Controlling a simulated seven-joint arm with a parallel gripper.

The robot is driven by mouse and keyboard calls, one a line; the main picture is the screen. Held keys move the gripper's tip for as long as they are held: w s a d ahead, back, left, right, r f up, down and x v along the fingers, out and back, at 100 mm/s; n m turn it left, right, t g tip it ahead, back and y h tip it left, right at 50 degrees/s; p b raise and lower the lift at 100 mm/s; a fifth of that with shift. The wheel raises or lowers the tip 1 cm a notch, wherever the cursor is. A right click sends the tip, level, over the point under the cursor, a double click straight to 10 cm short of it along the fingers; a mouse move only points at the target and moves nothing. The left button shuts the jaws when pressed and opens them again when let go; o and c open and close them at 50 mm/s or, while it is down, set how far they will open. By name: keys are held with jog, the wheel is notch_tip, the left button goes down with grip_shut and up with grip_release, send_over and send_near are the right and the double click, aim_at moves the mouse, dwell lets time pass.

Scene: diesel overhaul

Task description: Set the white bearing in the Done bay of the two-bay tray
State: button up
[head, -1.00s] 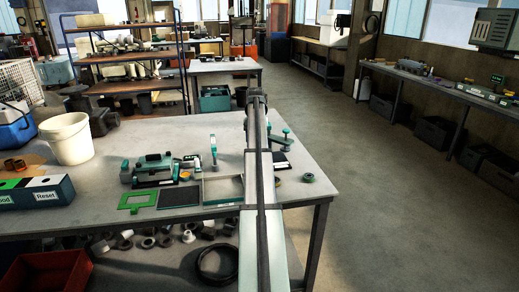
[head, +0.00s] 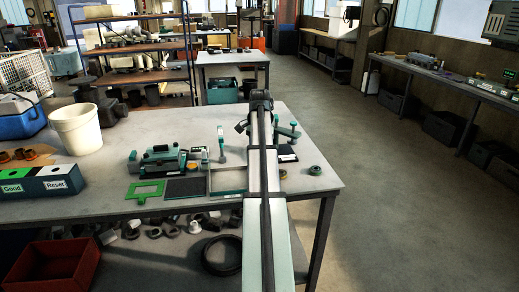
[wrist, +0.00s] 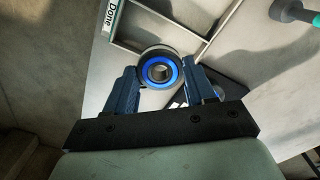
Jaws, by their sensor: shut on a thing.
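In the head view the tray (head: 211,192) is partly covered by my arm, and the bearing is hidden.
A teal fixture (head: 158,160), a green frame (head: 146,191) and a dark pad (head: 184,188) lie left of the tray. An upright teal-based stand (head: 222,145) rises behind it. A small round part (head: 314,170) lies right, near the table edge. A white bucket (head: 77,130) stands left.

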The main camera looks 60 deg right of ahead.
jog(key=shift+f, duration=4.4)
jog(key=shift+f, duration=0.3)
jog(key=o, duration=1)
jog(key=shift+c, duration=0.4)
jog(key=shift+o, duration=0.5)
jog(key=shift+d+r, duration=0.1)
jog(key=shift+r, duration=3.4)
